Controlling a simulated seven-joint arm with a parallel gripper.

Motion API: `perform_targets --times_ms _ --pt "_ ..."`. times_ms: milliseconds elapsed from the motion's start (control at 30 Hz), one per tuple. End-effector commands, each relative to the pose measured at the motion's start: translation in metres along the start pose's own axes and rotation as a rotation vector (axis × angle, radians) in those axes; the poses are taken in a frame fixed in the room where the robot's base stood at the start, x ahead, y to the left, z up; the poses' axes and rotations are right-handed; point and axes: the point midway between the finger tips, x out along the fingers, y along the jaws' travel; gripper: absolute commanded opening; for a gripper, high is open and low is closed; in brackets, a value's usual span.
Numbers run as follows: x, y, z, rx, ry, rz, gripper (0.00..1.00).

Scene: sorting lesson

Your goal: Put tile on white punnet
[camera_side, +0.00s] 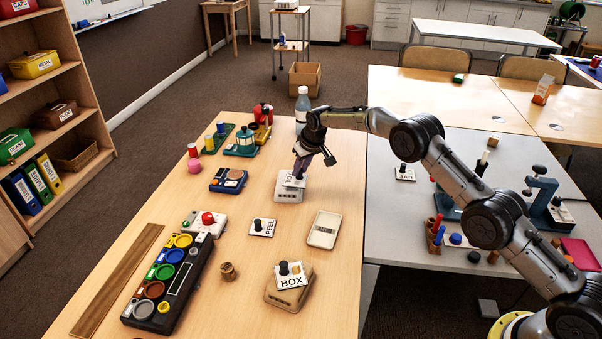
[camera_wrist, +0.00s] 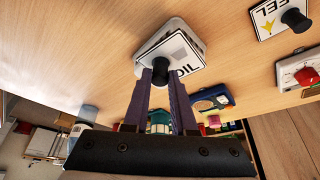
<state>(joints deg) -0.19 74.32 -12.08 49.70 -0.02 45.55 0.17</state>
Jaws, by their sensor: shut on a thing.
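A white tile (camera_wrist: 187,58) with a black knob and lettering that reads like OIL shows in the wrist view; the side view shows it small (camera_side: 293,182). My gripper (camera_side: 299,170) is shut on the tile's knob (camera_wrist: 160,72), its purple fingers on either side of it (camera_wrist: 161,80). The white punnet (camera_side: 288,196) is directly under the tile; its pale rim also shows around the tile in the wrist view (camera_wrist: 152,42). The tile lies at or just over the punnet's top; I cannot tell whether they touch.
A PEEL tile (camera_side: 262,227) lies on the table, left of a cream tray (camera_side: 323,230). A BOX tile (camera_side: 291,275) sits on a tan punnet (camera_side: 271,294). A blue scale-like box (camera_side: 229,180), a bottle (camera_side: 303,108) and a black panel of coloured dishes (camera_side: 157,310) stand around.

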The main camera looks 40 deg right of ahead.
Motion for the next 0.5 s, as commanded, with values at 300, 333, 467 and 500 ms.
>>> perform_targets --times_ms 300,333,467,500 --pt "0.016 0.000 0.007 0.000 0.001 0.000 0.00" --pt "0.016 0.000 0.007 0.000 0.001 0.000 0.00" --pt "0.018 0.000 0.008 0.000 0.000 0.000 0.00" --pt "0.019 0.000 0.008 0.000 0.000 0.000 0.00"
